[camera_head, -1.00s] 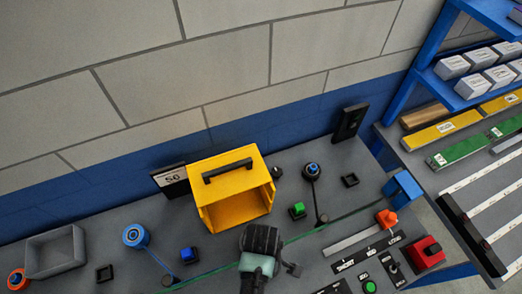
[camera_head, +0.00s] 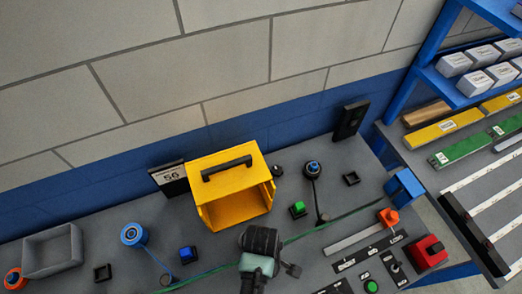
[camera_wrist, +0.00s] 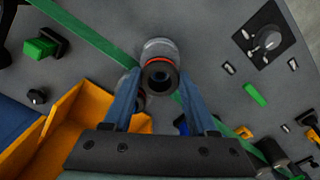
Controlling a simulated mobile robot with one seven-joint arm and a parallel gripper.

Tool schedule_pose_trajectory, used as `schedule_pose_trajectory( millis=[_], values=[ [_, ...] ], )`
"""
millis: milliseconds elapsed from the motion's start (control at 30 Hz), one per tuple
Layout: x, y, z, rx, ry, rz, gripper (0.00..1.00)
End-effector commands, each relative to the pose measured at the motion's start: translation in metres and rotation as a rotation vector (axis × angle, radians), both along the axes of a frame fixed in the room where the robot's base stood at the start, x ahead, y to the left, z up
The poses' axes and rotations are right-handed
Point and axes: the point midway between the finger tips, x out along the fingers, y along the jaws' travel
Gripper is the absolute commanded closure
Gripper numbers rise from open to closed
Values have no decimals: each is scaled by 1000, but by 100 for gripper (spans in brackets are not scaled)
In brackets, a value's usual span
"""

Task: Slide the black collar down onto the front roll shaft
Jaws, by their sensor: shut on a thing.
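In the wrist view my gripper (camera_wrist: 158,88) has its two blue fingers closed on either side of the black collar (camera_wrist: 159,77), a dark ring with a red-orange rim and an open centre. A pale grey round part (camera_wrist: 158,47) shows just beyond the collar and looks like the front roll shaft. I cannot tell whether the collar is around it or only above it. In the head view my wrist (camera_head: 260,245) stands over the panel in front of the yellow housing and hides the collar and shaft.
The yellow housing (camera_head: 230,211) stands close behind my gripper. A green strip (camera_head: 330,222) crosses the panel beside it. A blue roll (camera_head: 134,235) and grey tray (camera_head: 52,252) are to the left. Switches and a red block (camera_head: 429,252) are to the right.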

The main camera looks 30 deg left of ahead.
Motion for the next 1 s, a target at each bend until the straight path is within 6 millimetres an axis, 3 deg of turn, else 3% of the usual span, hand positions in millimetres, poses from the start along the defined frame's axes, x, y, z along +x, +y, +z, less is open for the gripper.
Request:
schedule_pose_trajectory(
  millis=[267,800,1000],
  values=[
    [0,0,-1,0,0,0,100],
    [0,0,-27,0,0,-1,100],
    [0,0,-27,0,-1,0,100]
  ],
)
